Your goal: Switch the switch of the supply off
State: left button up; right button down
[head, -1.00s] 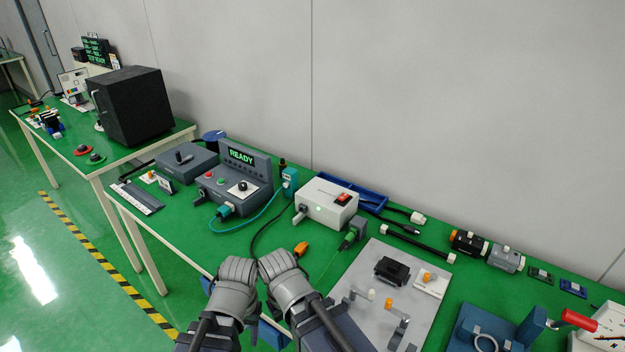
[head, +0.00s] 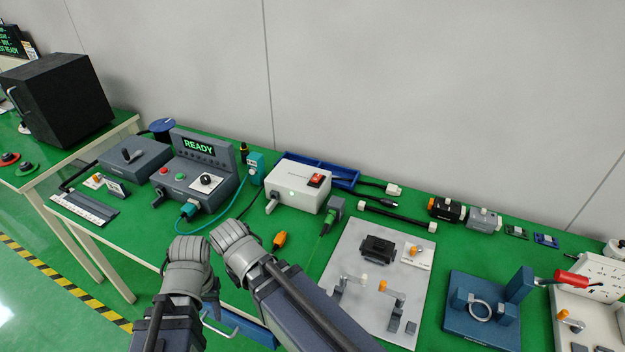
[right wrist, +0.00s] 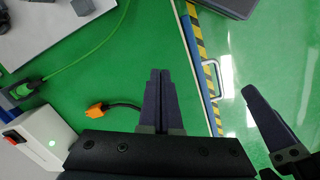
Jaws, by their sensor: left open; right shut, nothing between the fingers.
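My right gripper (right wrist: 160,74) is shut and empty, apart from the supply. My left gripper (head: 188,262) is nearer the table's front edge; its open fingers show at the right of the right wrist view (right wrist: 288,88).
An orange connector (head: 280,239) lies in front of the supply. A green plug and cable (head: 328,222) are at its right. A console reading READY (head: 200,172) stands left, a blue tray (head: 335,170) behind. A grey plate (head: 350,235) with fixtures lies to the right.

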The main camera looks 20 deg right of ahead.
jog(key=w+d+r+m+t+h+b, duration=0.1)
jog(key=w+d+r+m+t+h, duration=0.3)
jog(key=w+d, duration=0.6)
jog(key=w+d+r+m+t+h, duration=0.4)
jog(key=w+d+r+m, duration=0.3)
jog(key=w+d, duration=0.4)
jog(key=shift+w+r+m+t+b, duration=0.2)
jog(key=shift+w+m+t+b, duration=0.2)
jog(key=shift+m, duration=0.3)
jog(key=shift+w, duration=0.1)
jog(key=b, duration=0.4)
send_over(317, 178)
jog(key=s+a, duration=0.2)
notch_tip(317, 178, down, 4)
jog(key=shift+s+f, duration=0.1)
jog(key=shift+f, duration=0.05)
jog(key=shift+s+a+f+b, duration=0.1)
jog(key=shift+s+f+b, duration=0.05)
jog(key=shift+f+b, duration=0.65)
jog(key=shift+s+a+f+b, duration=0.1)
jog(key=shift+f+b, duration=0.4)
jog(key=shift+b, duration=0.05)
jog(key=shift+s+a+f+b, duration=0.1)
jog(key=shift+f+b, duration=0.4)
jog(key=shift+b, duration=0.05)
